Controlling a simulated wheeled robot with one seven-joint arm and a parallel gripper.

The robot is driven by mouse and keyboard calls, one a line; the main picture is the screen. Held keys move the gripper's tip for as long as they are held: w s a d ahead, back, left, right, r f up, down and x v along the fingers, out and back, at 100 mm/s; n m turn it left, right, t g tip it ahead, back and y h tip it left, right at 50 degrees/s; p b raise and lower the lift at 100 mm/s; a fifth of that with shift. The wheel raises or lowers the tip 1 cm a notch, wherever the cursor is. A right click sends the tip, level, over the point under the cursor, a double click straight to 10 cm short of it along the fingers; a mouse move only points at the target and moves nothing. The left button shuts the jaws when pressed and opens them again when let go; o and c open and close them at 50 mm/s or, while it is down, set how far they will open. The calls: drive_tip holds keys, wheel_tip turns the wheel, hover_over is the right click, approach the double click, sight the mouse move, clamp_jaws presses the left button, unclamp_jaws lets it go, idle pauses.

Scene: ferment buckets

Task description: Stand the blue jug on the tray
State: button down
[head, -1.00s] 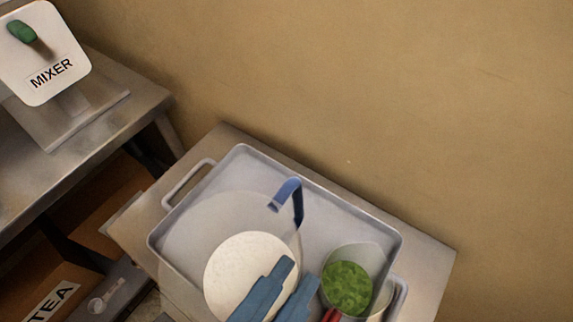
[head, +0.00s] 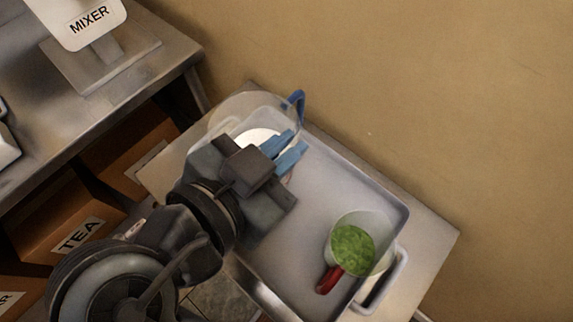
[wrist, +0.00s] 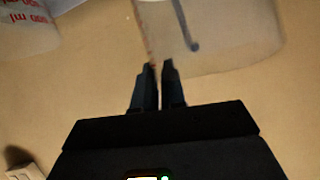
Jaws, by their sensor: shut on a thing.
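The blue jug is clear, with a blue handle and white contents. In the head view the jug (head: 232,106) is at the left back end of the grey tray (head: 335,180). Whether its base touches the tray cannot be told. My gripper (head: 297,143) reaches to it from the front, its blue fingers over the jug's near side. In the wrist view my gripper (wrist: 157,68) is shut at the edge of the jug (wrist: 225,35), whose blue handle shows through the wall. The arm hides the tray's near left part.
A second jug with green contents (head: 353,245) and a red handle stands at the tray's right end. The tray's middle is clear. A steel bench with the mixer (head: 85,20) is at left, with brown boxes, one marked TEA (head: 78,235), below. A wall rises behind.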

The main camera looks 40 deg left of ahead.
drive_tip(key=shift+f, duration=2.85)
drive_tip(key=shift+f, duration=0.2)
drive_tip(key=c, duration=1.2)
unclamp_jaws()
drive_tip(key=b+v, duration=0.1)
drive_tip(key=v, duration=1.1)
drive_tip(key=shift+r, duration=0.15)
